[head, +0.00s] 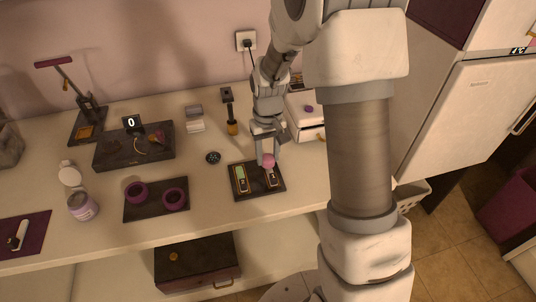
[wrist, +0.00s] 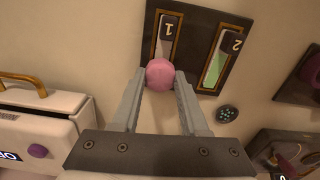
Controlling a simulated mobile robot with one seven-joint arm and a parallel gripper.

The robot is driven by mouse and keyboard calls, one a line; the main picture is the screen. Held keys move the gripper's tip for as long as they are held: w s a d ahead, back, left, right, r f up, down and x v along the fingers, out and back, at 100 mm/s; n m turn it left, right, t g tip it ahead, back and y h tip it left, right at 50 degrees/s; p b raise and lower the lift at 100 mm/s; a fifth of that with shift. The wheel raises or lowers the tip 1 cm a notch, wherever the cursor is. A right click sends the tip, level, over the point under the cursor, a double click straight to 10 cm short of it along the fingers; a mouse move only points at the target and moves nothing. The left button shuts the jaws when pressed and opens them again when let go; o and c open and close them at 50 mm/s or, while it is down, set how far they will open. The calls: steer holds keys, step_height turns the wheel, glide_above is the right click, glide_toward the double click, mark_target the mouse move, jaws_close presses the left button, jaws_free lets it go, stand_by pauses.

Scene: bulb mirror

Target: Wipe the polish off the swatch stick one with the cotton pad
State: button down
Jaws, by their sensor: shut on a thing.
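My gripper (head: 267,152) is shut on a round pink cotton pad (wrist: 160,73), which also shows in the head view (head: 268,160). In the wrist view the pad is at the near end of the slot that holds swatch stick one (wrist: 167,30), marked "1". I cannot tell whether the pad touches the stick. Part of stick one is hidden behind the pad, and its polish is hard to make out. Swatch stick two (wrist: 222,47), marked "2", lies in the neighbouring slot with green polish showing. Both lie in a dark holder (head: 240,197) with gold-edged slots.
A dark board with two purple rings (head: 173,199) stands left of the holder. A small dark disc (head: 212,158) lies behind it. A jar (head: 82,207) stands further left. A white box with a purple knob (head: 309,108) is behind right. Bare table lies in front of the holder.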

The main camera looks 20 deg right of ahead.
steer(key=shift+r+p, duration=1.5)
steer(key=shift+r, duration=0.8)
steer(key=shift+f, duration=0.1)
